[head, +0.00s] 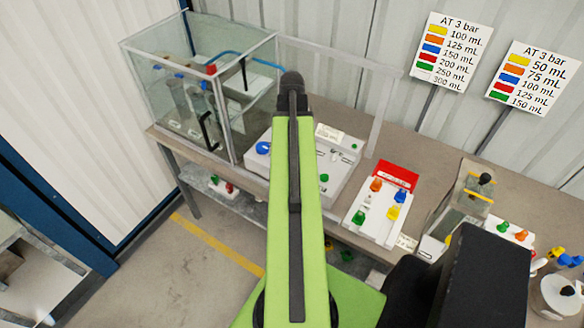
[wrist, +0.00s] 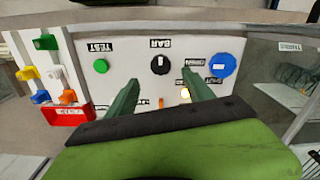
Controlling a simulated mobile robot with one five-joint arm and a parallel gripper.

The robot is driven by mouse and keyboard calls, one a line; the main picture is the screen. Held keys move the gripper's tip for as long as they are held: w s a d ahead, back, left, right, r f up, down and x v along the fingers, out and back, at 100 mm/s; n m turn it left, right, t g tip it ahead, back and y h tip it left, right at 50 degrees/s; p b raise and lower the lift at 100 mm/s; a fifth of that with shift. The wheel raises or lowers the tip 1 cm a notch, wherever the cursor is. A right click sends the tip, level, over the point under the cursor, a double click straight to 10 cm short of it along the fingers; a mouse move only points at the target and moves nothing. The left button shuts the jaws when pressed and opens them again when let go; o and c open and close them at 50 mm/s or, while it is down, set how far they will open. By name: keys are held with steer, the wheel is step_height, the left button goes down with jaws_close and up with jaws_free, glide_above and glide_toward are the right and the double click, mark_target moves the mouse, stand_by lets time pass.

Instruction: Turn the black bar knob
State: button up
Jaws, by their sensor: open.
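The black bar knob (wrist: 160,64) is a round black dial with a pale mark, on a white panel (wrist: 125,58) beside the upside-down label BAR. My gripper (wrist: 161,76) is open, its two green fingers apart on either side of the knob's line and pointing toward the panel. The knob shows just beyond the gap between the fingertips, and I see no contact. In the head view my green arm covers the middle of the panel (head: 345,178), and the knob and the fingers are hidden.
On the panel, a green knob (wrist: 101,66) sits left of the black one and a big blue knob (wrist: 222,66) right. A board (wrist: 69,114) with coloured valves lies left. A clear glass enclosure (head: 180,75) stands left of my arm in the head view.

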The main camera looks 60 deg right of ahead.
step_height(320, 180, down, 9)
steer(key=b, duration=0.7)
steer(key=shift+r, duration=0.15)
steer(key=shift+r, duration=0.1)
steer(key=shift+c, duration=0.3)
jaws_close()
steer(key=shift+n, duration=0.5)
steer(key=shift+o, duration=0.3)
jaws_free()
steer(key=shift+r, duration=0.1)
